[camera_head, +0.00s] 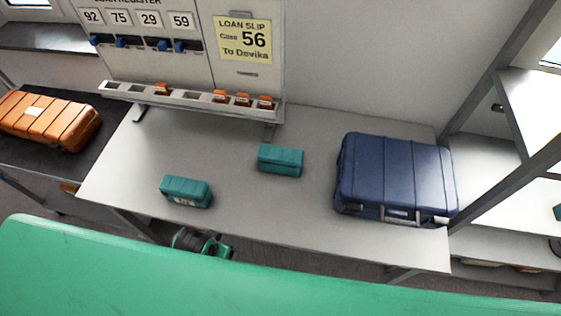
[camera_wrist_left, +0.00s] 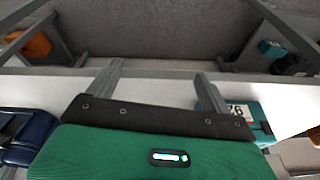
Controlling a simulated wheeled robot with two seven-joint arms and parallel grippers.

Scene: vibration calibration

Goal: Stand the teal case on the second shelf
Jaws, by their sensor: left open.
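Two teal cases lie on the pale table. One teal case (camera_head: 186,192) is near the front edge, with a white number label on its front too small to read surely. The other teal case (camera_head: 280,160) is further back, with no label showing. My left gripper (camera_wrist_left: 160,68) shows in the left wrist view, its two fingers wide apart and nothing between them. A teal case with a number label (camera_wrist_left: 262,122) is beside its right finger, partly hidden. A rack at the right has an upper shelf (camera_head: 528,105) and a lower one (camera_head: 485,165); which counts as second is unclear.
A large blue suitcase (camera_head: 397,180) lies at the table's right. An orange case (camera_head: 45,120) is on a dark bench at left. A wall panel's slip (camera_head: 243,40) reads "Case 56 To Devika".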

